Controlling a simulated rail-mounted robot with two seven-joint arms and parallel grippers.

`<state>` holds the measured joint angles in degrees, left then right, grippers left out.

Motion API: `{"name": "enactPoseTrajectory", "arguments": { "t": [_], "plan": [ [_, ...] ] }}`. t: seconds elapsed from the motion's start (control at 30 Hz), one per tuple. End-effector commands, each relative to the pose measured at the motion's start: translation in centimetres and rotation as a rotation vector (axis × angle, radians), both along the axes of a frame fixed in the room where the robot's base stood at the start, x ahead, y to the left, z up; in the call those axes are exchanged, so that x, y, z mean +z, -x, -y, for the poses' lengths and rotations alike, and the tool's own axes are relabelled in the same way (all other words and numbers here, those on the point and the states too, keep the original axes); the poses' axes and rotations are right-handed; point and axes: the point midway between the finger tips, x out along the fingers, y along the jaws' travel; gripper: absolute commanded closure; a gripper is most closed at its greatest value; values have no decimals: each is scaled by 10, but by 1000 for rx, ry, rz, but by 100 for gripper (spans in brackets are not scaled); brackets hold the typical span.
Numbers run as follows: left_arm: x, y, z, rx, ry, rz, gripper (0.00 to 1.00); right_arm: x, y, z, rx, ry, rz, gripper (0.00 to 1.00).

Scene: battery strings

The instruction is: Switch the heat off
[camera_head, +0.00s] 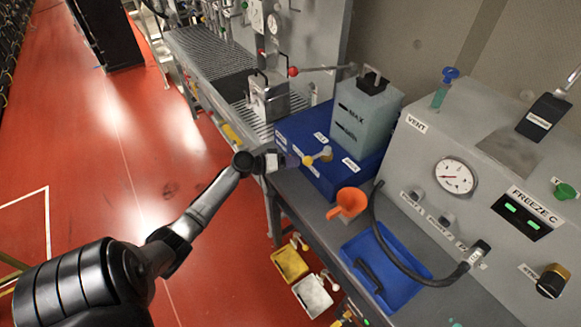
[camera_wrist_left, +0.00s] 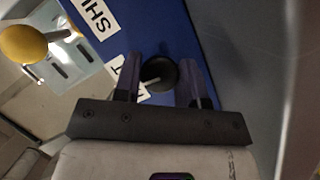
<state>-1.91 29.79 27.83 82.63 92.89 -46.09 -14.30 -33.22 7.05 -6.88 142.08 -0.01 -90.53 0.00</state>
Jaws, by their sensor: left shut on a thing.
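The blue box (camera_head: 311,131) with white labels stands on the bench under a grey-green container. My left gripper (camera_head: 287,161) reaches its front face from the left. In the left wrist view the gripper (camera_wrist_left: 160,80) is shut on a round black knob (camera_wrist_left: 159,73) with a pale pointer line, on the blue face (camera_wrist_left: 150,25). A finger partly hides the white label beside the knob; a "T" shows. The black knob is hidden by the gripper in the head view. A yellow knob (camera_head: 325,154) sits just right of the gripper; it also shows in the wrist view (camera_wrist_left: 24,44).
The grey-green container (camera_head: 365,118) is marked MAX. An orange funnel (camera_head: 348,204) and a blue tray (camera_head: 405,292) stand to the right. A grey console (camera_head: 470,140) with a gauge (camera_head: 455,177) is further right. The red floor at left is mostly clear.

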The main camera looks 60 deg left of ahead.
Motion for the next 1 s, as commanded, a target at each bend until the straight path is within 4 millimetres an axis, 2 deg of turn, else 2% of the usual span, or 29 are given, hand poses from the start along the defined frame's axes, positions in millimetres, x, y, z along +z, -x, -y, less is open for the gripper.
{"name": "enactPoseTrajectory", "arguments": {
  "t": [0.3, 0.87, 0.9, 1.0],
  "plan": [
    [0, 0, 0, 1, 118, 10, 86, -10, 0, -1, -3, -4, 0, 57],
    [1, 0, 0, 0, 146, 11, 86, -11, 0, -1, -4, -5, 0, 57],
    [1, 0, 0, 0, 146, 11, 61, -11, 0, -1, -4, -5, 0, 57],
    [1, 0, 0, 0, 146, 11, 52, -11, 0, -1, -4, -5, 0, 57]
  ]
}}
